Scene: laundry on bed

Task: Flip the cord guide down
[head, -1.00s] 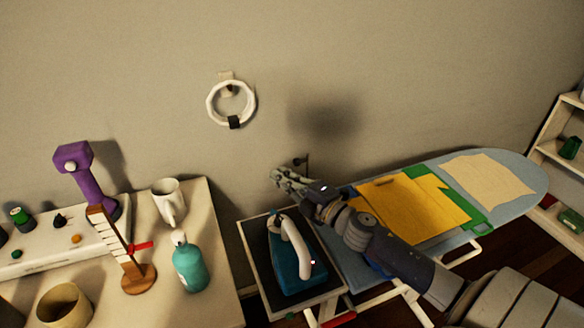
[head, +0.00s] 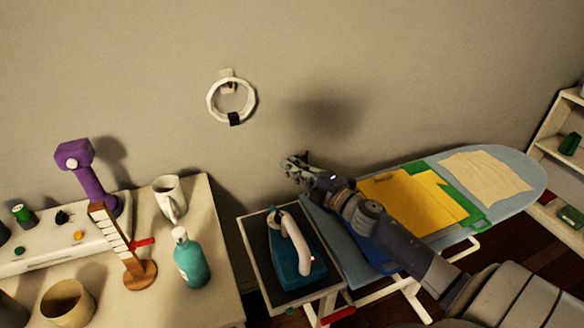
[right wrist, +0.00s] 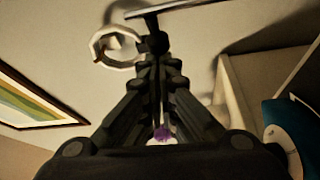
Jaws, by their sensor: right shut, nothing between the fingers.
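A dark rounded knob with a thin pale bar, which looks like the cord guide (right wrist: 157,43), shows in the right wrist view just beyond my fingertips. I cannot tell whether the fingers touch it. In the head view it is hidden by or blends into my right gripper (head: 291,166), which is at the near left end of the ironing board (head: 512,203), above it and by the wall. The right gripper is shut and empty; its closed fingers (right wrist: 157,75) also show in the right wrist view. My left gripper is out of view.
A teal iron (head: 288,262) stands on the dark rest left of my arm. A yellow folded cloth (head: 415,200) lies on the board. A table with a teal bottle (head: 191,262) and white mug (head: 169,199) is at left. A white ring (head: 231,101) hangs on the wall.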

